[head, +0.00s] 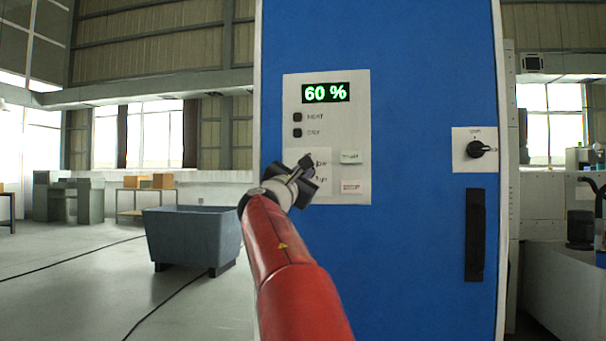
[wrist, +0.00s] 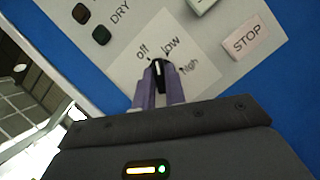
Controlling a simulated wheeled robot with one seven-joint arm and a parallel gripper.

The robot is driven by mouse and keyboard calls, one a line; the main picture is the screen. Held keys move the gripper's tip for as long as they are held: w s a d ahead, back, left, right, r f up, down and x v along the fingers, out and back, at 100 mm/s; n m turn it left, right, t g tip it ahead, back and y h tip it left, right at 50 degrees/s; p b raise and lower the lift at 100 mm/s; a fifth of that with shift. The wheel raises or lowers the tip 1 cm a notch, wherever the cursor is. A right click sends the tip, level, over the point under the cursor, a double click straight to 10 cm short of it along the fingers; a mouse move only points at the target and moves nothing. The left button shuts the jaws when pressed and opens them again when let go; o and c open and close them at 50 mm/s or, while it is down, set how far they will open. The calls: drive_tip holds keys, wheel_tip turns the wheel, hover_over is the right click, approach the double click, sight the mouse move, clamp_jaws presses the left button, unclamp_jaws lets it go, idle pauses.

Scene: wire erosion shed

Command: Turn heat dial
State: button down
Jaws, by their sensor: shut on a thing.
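The heat dial (wrist: 158,71) is a small black knob with a white pointer line, on a pale plate marked off, low and high. In the wrist view the pointer points up, between off and low. My gripper (wrist: 159,88) has its two purple fingers shut on the dial, one on each side. In the head view my gripper (head: 306,168) is at the lower left of the white control panel (head: 350,120) and hides the dial.
Two dark round-cornered squares, one labelled DRY, sit above the dial plate. A pale green button (head: 351,157) and a pinkish STOP button (head: 352,187) are right of the dial. The blue cabinet (head: 425,250) also has a black rotary knob (head: 477,149) and a black handle (head: 475,235).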

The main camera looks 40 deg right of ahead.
drive_tip(key=shift+w+a+r+m+g+p, duration=0.1)
drive_tip(key=shift+m+g+p, duration=0.55)
drive_tip(key=shift+m, duration=1.1)
drive_tip(key=shift+m+g+p, duration=0.45)
drive_tip(key=shift+m+g, duration=0.4)
drive_tip(key=shift+m, duration=0.9)
drive_tip(key=c, duration=1.5)
unclamp_jaws()
drive_tip(key=shift+o, duration=0.2)
drive_tip(key=shift+a, duration=0.1)
drive_tip(key=b+v, duration=0.2)
drive_tip(key=v, duration=0.5)
drive_tip(key=shift+s+a, duration=0.2)
drive_tip(key=shift+a, duration=0.1)
